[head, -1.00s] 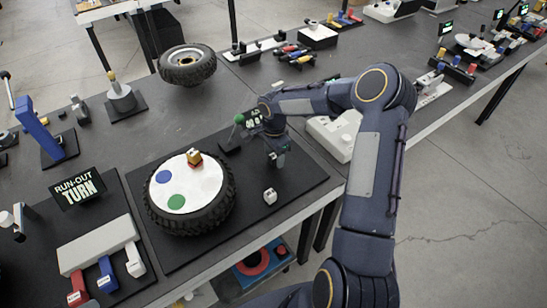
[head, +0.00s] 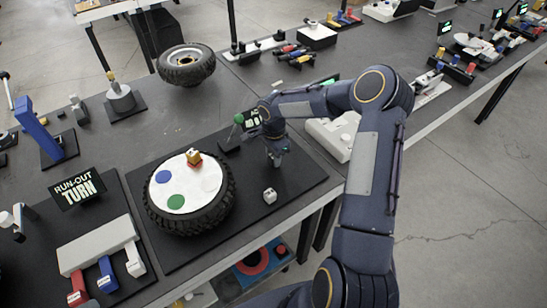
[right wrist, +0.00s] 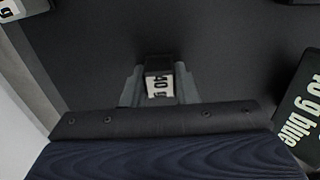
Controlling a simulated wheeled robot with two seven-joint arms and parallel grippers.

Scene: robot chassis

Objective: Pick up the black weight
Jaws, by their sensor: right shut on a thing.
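The black weight (right wrist: 158,66) is a small dark block with a pale "40 g" label in the right wrist view. It sits between the two grey fingers of my right gripper (right wrist: 158,88), which is shut on it. In the head view my right gripper (head: 275,160) points down low over the black mat, to the right of the tyre; the weight is too small and hidden to make out there. I cannot tell whether the weight touches the mat. My left gripper is not in view.
The tyre (head: 228,205) with a white coloured-spot disc stands left of my right gripper. A dark sign reading "g blue" (right wrist: 302,115) is close by. A white device (head: 330,138) stands to the right.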

